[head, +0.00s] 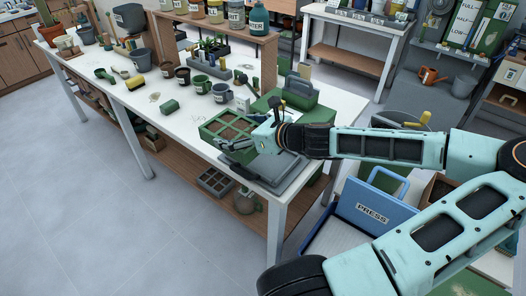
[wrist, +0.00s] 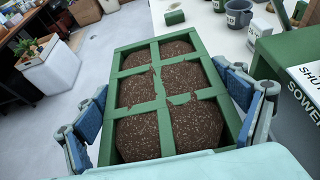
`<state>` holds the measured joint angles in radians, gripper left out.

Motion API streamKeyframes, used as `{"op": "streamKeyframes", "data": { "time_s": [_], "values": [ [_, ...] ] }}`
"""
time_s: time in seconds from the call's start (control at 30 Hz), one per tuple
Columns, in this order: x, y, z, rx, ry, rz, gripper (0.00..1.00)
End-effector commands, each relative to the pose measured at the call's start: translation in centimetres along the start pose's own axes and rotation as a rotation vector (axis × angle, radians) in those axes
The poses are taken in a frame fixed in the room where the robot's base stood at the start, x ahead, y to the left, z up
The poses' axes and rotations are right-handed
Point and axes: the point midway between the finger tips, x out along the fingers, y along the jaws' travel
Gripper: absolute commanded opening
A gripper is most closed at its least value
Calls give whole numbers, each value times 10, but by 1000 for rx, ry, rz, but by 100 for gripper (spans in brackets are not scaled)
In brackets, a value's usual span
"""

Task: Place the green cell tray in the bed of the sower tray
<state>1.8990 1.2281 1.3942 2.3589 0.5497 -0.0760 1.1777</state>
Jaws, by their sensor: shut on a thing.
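The green cell tray (head: 211,127) has several square cells full of brown soil. It also shows in the wrist view (wrist: 158,101), between the blue pads of my gripper (wrist: 170,108). My gripper (head: 237,143) is shut on the tray by its two long sides and holds it roughly level near the bench's front edge. A dark grey flat tray (head: 283,178), perhaps the sower's bed, lies just right of and nearer than the held tray, partly hidden by my gripper. The green sower housing (head: 300,98) stands behind; part of its label shows in the wrist view (wrist: 285,75).
Several small pots and a grey cup (head: 222,92) stand on the white bench (head: 150,105) behind the held tray. A small green block (head: 170,106) lies left of it. A blue press (head: 368,208) stands below right, beside the bench.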

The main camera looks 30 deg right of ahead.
Motion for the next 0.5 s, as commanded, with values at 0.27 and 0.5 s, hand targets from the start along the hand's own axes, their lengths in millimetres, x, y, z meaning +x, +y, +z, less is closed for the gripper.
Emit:
{"op": "streamKeyframes", "data": {
  "time_s": [0.27, 0.5],
  "values": [
    [-6, -53, -49, 2, -1, 0, 61],
    [-5, -70, -73, -2, -2, 3, 61]
  ]
}}
